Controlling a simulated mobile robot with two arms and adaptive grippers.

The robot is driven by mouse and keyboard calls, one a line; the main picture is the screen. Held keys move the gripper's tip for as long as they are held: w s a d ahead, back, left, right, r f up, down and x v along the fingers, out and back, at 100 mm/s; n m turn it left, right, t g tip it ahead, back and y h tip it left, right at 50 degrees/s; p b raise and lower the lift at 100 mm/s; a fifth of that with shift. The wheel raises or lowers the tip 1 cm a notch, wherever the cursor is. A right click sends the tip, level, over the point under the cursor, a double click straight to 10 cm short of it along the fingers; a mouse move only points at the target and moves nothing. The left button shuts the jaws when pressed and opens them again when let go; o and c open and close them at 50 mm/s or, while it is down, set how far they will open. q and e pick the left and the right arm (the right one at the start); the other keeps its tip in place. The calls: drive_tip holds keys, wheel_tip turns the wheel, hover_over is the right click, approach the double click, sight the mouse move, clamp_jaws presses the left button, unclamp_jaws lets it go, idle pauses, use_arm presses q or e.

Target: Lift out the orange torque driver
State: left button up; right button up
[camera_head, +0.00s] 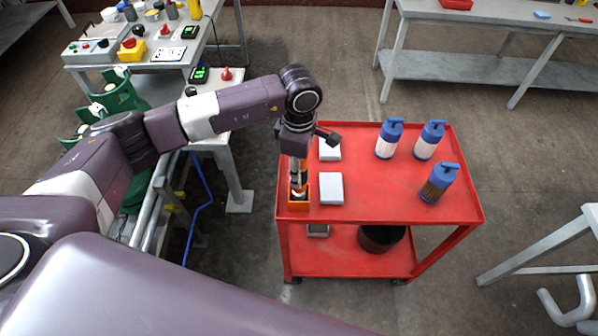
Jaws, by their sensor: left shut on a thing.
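My left arm reaches in from the left over the red cart (380,205). My left gripper (298,178) points down near the cart's left edge and is shut on the orange torque driver (303,166). Only a little of the driver's orange shows between the dark fingers. Directly below is a small orange holder (299,206) on the cart's top. I cannot tell whether the driver's lower end is still inside the holder. My right gripper is out of view.
Two white boxes (331,190) (330,151) stand just right of the gripper. Blue-topped canisters (389,140) (429,140) (438,184) stand on the cart's right half. The cart's middle is clear. A cluttered bench (140,56) is at the upper left.

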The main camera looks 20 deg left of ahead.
use_arm(q)
drive_tip(key=shift+r+p, duration=0.7)
drive_tip(key=shift+r, duration=1.15)
